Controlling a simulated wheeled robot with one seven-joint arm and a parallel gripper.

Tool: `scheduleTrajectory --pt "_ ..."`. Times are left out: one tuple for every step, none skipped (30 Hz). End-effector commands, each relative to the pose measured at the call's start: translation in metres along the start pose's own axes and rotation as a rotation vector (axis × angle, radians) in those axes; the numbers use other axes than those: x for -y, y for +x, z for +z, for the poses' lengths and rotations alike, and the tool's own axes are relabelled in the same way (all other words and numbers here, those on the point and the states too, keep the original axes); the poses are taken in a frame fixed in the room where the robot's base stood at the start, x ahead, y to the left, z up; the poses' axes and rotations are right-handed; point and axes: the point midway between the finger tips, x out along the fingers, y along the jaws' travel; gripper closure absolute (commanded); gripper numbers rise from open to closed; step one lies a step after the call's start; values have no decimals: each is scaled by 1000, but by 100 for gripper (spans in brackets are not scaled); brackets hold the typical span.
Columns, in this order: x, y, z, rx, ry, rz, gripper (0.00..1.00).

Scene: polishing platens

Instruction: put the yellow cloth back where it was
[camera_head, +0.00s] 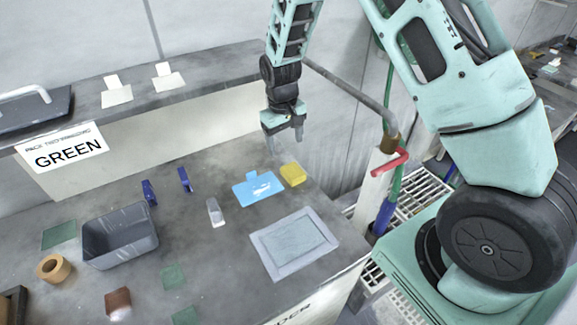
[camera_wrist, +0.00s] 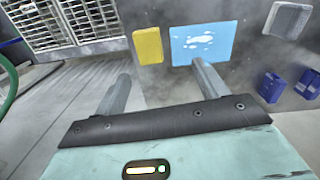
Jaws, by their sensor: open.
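The yellow cloth (camera_head: 293,174) is a small block-like pad lying on the grey bench, just right of a blue sheet with white marks (camera_head: 258,188). In the wrist view the yellow cloth (camera_wrist: 148,45) lies ahead of the fingers, left of the blue sheet (camera_wrist: 203,44), with a narrow gap between them. My gripper (camera_head: 283,138) is above the bench, behind the yellow cloth in the head view. In the wrist view my gripper (camera_wrist: 160,85) has its two fingers apart with nothing between them. The cloth is outside the fingers.
A grey framed pad (camera_head: 294,243) lies in front of the cloth. A grey bin (camera_head: 119,236), blue clips (camera_head: 186,180) and a light block (camera_head: 215,212) are left. A raised shelf (camera_head: 215,72) stands behind. A pipe with a red handle (camera_head: 390,163) rises beyond the bench's right edge.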

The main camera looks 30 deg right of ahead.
Motion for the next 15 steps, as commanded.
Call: scheduleTrajectory --pt "22 -18 7 -9 -28 -23 28" --pt "36 -28 13 -13 -46 -38 28" --pt "57 -44 24 -18 -76 -59 28" --pt "73 -56 35 -20 -101 -75 28" --pt "89 -69 47 -21 -128 -90 28" --pt "110 -85 66 -23 -167 -108 28" --pt "124 -96 80 -25 -197 -120 28" --pt "137 -107 96 -25 -229 -129 28" --pt "152 -120 118 -26 -271 -138 28" --pt "162 -129 134 -27 -303 -143 28" --pt "171 -138 151 -29 -335 -145 28" --pt "180 -146 174 -30 -377 -145 28" --pt "185 -152 190 -31 -406 -143 28" --pt "189 -157 205 -33 -435 -139 28" --pt "193 -162 224 -35 -468 -132 28"
